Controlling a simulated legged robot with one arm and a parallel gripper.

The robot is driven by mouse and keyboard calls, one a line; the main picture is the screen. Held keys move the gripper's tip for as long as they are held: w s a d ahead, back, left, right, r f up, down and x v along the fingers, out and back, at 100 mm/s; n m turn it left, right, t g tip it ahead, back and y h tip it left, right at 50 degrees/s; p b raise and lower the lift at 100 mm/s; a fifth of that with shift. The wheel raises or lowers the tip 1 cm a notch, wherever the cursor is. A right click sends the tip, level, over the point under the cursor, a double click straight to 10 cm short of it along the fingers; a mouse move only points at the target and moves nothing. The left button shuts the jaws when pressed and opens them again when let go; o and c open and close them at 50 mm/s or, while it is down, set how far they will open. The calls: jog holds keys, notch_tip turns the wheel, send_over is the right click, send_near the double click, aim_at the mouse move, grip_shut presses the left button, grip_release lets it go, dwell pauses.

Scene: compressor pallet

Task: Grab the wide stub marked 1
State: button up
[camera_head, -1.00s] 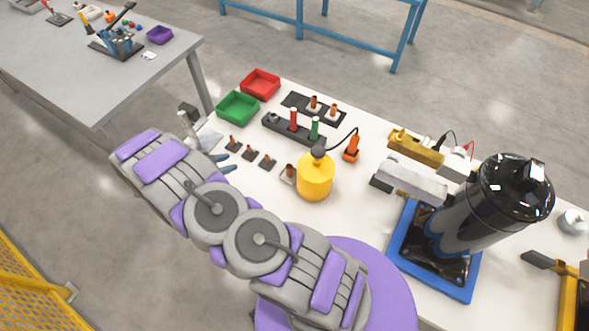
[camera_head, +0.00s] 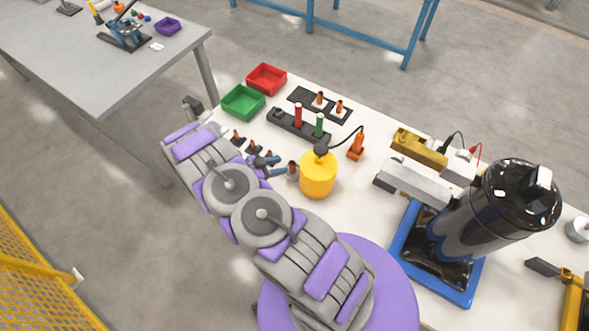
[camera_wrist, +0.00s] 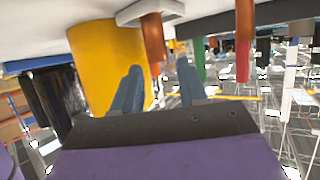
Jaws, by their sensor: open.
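Copper stubs stand on the white table; no number 1 is readable on any. One copper stub on a pale base (camera_head: 292,167) is left of the yellow can. In the wrist view, where the table appears at the top, a copper stub (camera_wrist: 153,37) lies beyond my fingertips, in line with the gap between them. My gripper (camera_head: 268,166) is open and empty, low over the table beside the can and that stub. Its two blue-grey fingers show in the wrist view (camera_wrist: 160,68). Two more copper stubs (camera_head: 319,97) stand on a black plate behind.
The yellow can (camera_head: 318,176) stands close to my fingers. Small stubs on dark squares (camera_head: 237,137) are left of the gripper. A dark block (camera_head: 290,123) holds red and green posts. Green (camera_head: 242,102) and red (camera_head: 267,78) bins are at the back left.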

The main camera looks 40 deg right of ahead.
aim_at(291, 164)
jog(key=shift+s+a, duration=0.1)
jog(key=shift+a, duration=0.2)
jog(key=shift+s+d+f, duration=0.1)
jog(key=shift+f, duration=0.05)
jog(key=x, duration=0.6)
jog(key=shift+d+r+b, duration=0.15)
jog(key=shift+r+b, duration=0.05)
jog(key=shift+b, duration=0.15)
jog(key=shift+a+r, duration=0.1)
jog(key=shift+a, duration=0.4)
jog(key=shift+a+r, duration=0.1)
jog(key=shift+a, duration=0.35)
jog(key=c, duration=0.3)
jog(key=shift+c, duration=0.9)
jog(key=shift+d, duration=0.5)
grip_shut()
